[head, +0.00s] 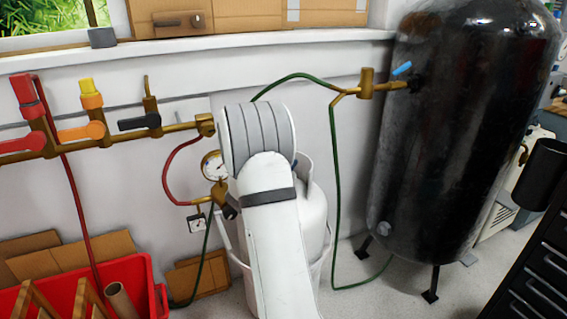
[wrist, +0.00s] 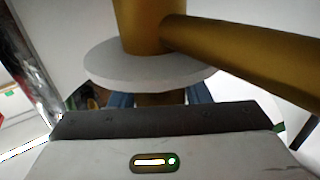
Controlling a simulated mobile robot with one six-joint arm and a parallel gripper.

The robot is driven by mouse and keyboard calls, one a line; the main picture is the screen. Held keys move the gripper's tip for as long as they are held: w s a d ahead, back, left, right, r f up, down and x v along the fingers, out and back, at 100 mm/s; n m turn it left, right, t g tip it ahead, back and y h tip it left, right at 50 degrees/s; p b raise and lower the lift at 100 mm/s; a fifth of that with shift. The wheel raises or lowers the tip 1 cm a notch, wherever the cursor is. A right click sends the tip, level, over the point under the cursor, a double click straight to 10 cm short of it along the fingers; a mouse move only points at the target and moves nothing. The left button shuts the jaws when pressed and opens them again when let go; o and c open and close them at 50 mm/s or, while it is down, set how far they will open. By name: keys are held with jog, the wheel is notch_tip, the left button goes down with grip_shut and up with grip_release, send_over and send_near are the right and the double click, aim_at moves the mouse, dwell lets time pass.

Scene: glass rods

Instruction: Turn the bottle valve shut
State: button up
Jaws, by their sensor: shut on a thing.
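The white gas bottle (head: 312,215) stands in the middle of the head view, partly hidden behind my white arm. My gripper is hidden behind the arm in that view. In the wrist view my gripper (wrist: 160,101) is at the bottle valve, below a pale round disc (wrist: 150,68) and a brass body (wrist: 148,25) with a brass pipe running right. It is shut on the valve. Blue parts show on both sides of the brass stem; I cannot tell whether they are knob or fingertips. The fingers' grip is mostly hidden by the gripper body.
A gauge (head: 212,165) and red hose sit close left of my arm. A brass manifold (head: 105,138) with several levers runs along the wall. A green hose (head: 335,180) hangs at the right, before the black tank (head: 455,140). A red crate (head: 150,290) stands lower left.

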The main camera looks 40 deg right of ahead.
jog(key=o, duration=1)
jog(key=shift+p+v, duration=0.85)
jog(key=shift+v, duration=3.1)
jog(key=shift+r, duration=0.1)
